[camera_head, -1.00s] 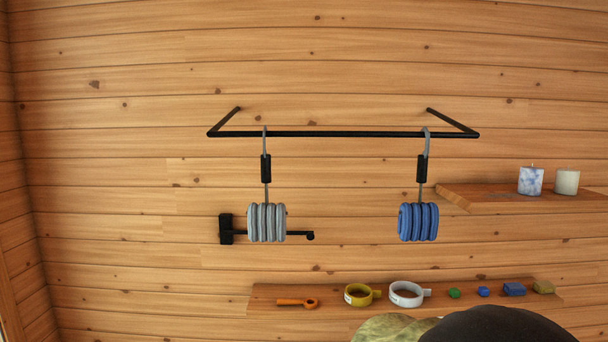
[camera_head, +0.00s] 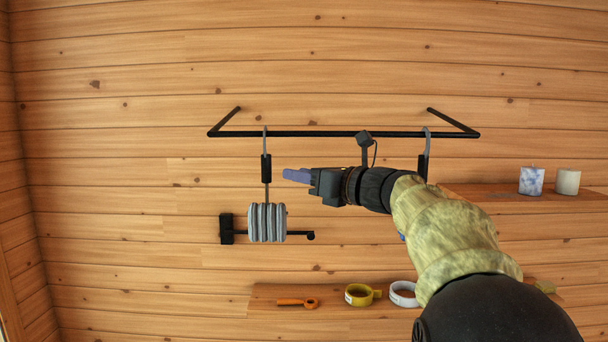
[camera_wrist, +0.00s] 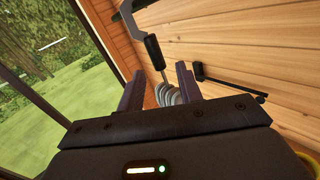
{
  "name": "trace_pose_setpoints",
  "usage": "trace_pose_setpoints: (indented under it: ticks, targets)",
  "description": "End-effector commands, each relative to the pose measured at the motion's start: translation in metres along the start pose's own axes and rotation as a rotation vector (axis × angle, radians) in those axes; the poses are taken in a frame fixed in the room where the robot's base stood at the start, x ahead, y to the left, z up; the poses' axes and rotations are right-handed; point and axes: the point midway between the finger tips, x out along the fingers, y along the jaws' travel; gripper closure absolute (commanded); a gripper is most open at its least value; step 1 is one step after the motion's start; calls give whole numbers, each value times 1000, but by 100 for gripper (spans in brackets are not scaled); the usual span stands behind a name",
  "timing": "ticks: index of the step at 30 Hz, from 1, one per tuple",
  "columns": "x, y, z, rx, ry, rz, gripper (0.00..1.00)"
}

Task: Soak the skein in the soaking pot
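A grey skein (camera_head: 267,222) hangs by a hook with a black grip (camera_head: 266,168) from the black wall bar. My gripper (camera_head: 297,175) is just right of that hook in the head view, its fingers pointing left, above the skein's level. In the wrist view my gripper (camera_wrist: 160,92) has its two fingers apart with nothing held. The grey skein (camera_wrist: 172,96) and its black grip (camera_wrist: 154,52) show beyond the fingers. The blue skein is almost wholly hidden behind my arm; its hook's black grip (camera_head: 423,166) shows. No soaking pot is visible.
The black bar (camera_head: 310,134) spans the wall above. A short black wall peg (camera_head: 227,229) is behind the grey skein. A lower shelf (camera_head: 262,306) holds an orange scoop (camera_head: 297,303), a yellow cup (camera_head: 358,295) and a white cup (camera_head: 402,293). Two candles (camera_head: 531,181) stand on the right shelf.

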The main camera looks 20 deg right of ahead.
Motion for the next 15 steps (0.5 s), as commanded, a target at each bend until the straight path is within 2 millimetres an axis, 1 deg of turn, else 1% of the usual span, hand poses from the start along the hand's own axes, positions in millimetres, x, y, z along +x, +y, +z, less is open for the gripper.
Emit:
trace_pose_setpoints:
  ticks: [1, 4, 15]
  targets:
    - [-3, 2, 3, -64, 17, 19, 65]
    - [-5, 5, 3, -121, 36, 40, 65]
    - [-3, 5, 4, -119, 36, 40, 65]
